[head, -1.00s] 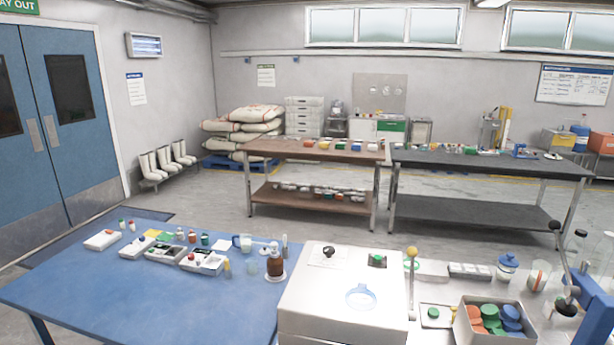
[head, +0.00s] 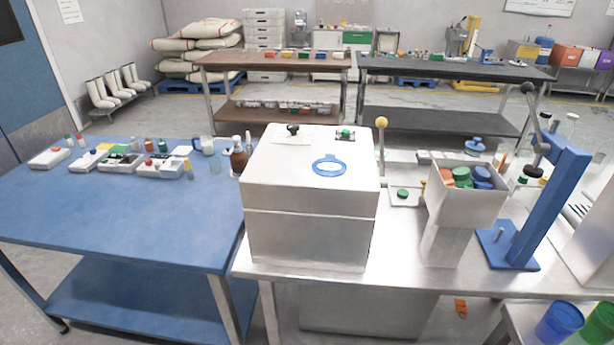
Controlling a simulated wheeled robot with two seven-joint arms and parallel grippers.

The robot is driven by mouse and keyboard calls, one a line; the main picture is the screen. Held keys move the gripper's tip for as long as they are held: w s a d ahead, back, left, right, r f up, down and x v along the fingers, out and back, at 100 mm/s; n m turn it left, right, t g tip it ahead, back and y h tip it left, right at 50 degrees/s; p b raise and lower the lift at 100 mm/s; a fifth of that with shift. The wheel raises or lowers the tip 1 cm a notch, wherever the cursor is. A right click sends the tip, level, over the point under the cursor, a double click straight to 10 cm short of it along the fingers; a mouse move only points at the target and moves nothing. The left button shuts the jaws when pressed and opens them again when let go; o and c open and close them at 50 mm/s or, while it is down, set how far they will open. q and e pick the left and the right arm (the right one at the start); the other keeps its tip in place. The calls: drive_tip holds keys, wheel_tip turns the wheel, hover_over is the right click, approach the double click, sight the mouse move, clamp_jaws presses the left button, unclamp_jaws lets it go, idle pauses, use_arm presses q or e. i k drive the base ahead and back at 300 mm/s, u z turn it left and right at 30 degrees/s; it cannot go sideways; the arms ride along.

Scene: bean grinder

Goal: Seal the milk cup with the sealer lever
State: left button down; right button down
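A silver-white box machine (head: 310,230) stands at the middle on the metal table. Its top carries a blue ring (head: 330,166), a black knob (head: 293,128) and a green button (head: 345,133). An upright lever with a yellow ball knob (head: 381,123) stands at its right side. A blue press (head: 545,205) with a dark ball-ended lever (head: 530,105) stands farther right. I cannot tell which lever is the sealer's. A clear cup (head: 214,165) stands on the blue table, but no cup is clearly the milk cup. Neither gripper is in view.
A bin of coloured lids (head: 466,200) stands on a pedestal between box and press. The blue table (head: 120,225) has small items along its back; its front is clear. Blue and green cups (head: 558,322) stand at bottom right. Two worktables stand behind.

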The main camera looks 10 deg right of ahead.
sight(381, 122)
drive_tip(key=u, duration=0.5)
drive_tip(key=k, duration=0.6)
drive_tip(key=u, duration=0.05)
drive_tip(key=i, duration=1.4)
drive_tip(key=z, duration=1.45)
drive_tip(key=i, duration=0.3)
drive_tip(key=z, duration=0.3)
